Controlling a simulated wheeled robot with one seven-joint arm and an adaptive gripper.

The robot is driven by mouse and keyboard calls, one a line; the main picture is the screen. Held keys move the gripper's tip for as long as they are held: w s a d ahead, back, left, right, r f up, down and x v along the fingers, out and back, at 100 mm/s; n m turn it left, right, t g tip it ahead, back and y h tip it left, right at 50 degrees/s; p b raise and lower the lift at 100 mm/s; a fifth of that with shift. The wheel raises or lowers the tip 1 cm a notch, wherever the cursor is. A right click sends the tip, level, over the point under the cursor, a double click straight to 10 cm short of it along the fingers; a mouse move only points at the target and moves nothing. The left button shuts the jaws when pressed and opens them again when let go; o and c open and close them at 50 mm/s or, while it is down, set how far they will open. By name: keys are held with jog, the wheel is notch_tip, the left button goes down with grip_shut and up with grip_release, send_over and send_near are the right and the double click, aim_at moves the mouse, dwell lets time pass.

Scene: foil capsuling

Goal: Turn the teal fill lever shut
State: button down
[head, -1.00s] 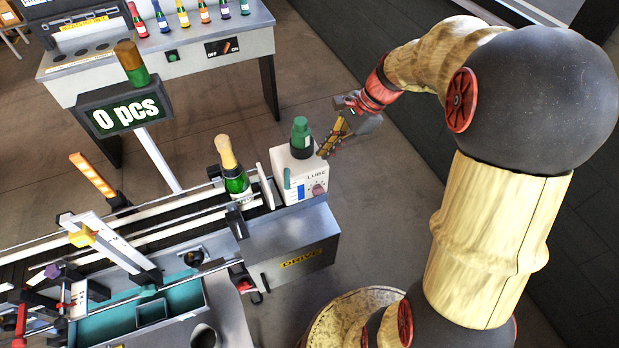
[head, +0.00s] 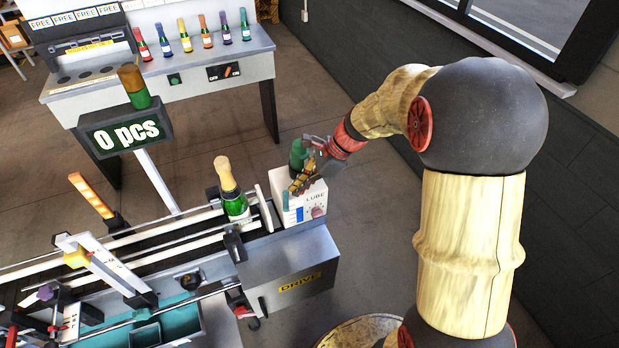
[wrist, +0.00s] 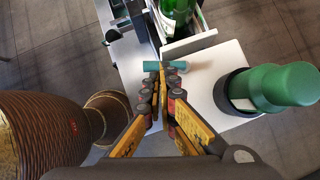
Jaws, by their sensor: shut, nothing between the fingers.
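The teal fill lever (wrist: 178,65) is a short rounded bar on the white LUBE box (wrist: 235,58). In the wrist view it lies crosswise just beyond my fingertips, which hide its middle. In the head view it shows as a small upright teal piece (head: 285,200) on the box's left front. My gripper (wrist: 160,78) is shut and empty, its yellow fingers together and its tips at the lever. I cannot tell whether they touch it. In the head view my gripper (head: 296,188) is over the top of the box, in front of the green reservoir (head: 298,152).
The green reservoir stands close to the right of my fingers in the wrist view. A green bottle with a gold top (head: 231,190) stands left of the box on the conveyor. The DRIVE housing (head: 290,268) is below. Open floor lies to the right.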

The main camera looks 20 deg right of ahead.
aim_at(287, 197)
jog(key=shift+x, duration=1.75)
jog(key=shift+a+m+t+h+p, duration=0.2)
jog(key=shift+a+m+t, duration=0.15)
jog(key=shift+m, duration=0.3)
jog(key=shift+a+m+t+h+p, duration=0.1)
jog(key=shift+a+m+t+p, duration=0.2)
jog(key=shift+m, duration=0.35)
jog(key=shift+a+m+t, duration=0.25)
jog(key=shift+m+t, duration=0.1)
jog(key=shift+m, duration=0.35)
jog(key=shift+w+a+m+t+h+p, duration=0.1)
jog(key=shift+a+m+t+h+p, duration=0.2)
jog(key=shift+m, duration=0.4)
jog(key=shift+w+a+m+t+h+p, duration=0.1)
jog(key=shift+a+m+t+h, duration=0.2)
jog(key=shift+m+h, duration=0.3)
jog(key=m, duration=0.2)
jog(key=w+a+m+t+h, duration=0.1)
jog(key=shift+a+m+h+p, duration=0.2)
jog(key=shift+m+h+p, duration=0.1)
jog(key=shift+m+p, duration=0.1)
jog(key=shift+w+a, duration=0.35)
jog(key=shift+w, duration=0.3)
